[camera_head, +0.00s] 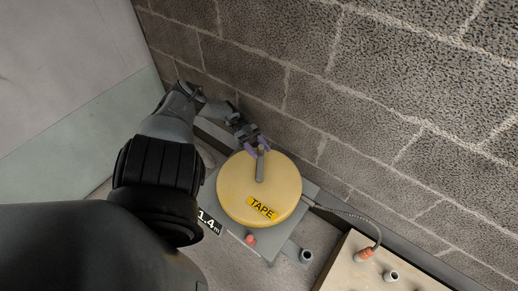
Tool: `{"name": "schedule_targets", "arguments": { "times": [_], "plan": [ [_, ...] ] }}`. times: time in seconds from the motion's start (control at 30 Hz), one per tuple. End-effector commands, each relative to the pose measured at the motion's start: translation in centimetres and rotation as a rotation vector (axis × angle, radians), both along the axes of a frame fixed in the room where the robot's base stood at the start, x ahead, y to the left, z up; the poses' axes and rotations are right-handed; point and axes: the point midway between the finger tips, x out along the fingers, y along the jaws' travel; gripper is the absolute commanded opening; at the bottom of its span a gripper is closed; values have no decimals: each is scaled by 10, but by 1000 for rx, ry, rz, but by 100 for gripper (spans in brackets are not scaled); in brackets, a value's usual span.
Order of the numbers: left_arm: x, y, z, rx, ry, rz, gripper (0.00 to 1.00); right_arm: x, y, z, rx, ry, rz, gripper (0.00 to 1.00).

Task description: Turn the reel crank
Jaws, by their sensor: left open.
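The reel (238,196) is a round yellow disc with a "TAPE" label, lying on a grey base plate (310,190) near the block wall. A grey crank (260,170) sticks up from the upper part of the disc. My left gripper (258,151) reaches in from the upper left. Its purplish fingers are open at the crank's top end. I cannot tell whether they touch it. My right gripper is out of view.
A block wall (400,90) rises close behind the reel. A tan box (348,270) with a grey socket (392,275) and an orange-tipped cable (365,254) stands at lower right. A red knob (250,239) and a small grey cylinder (306,256) are in front of the reel.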

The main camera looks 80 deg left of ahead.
Motion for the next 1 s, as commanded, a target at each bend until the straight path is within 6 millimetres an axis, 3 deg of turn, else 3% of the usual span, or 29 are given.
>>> {"name": "schedule_targets", "arguments": {
  "times": [0.23, 0.47, 0.7, 1.0],
  "plan": [
    [0, 1, 14, 1, 0, 0, 50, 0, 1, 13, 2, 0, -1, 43],
    [1, 1, 50, 0, -1, -1, 50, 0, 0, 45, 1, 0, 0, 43],
    [30, -36, 78, -3, -3, -2, 50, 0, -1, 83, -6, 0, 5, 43],
    [60, -73, 102, -2, -2, -2, 50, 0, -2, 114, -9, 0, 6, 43]
  ]
}}
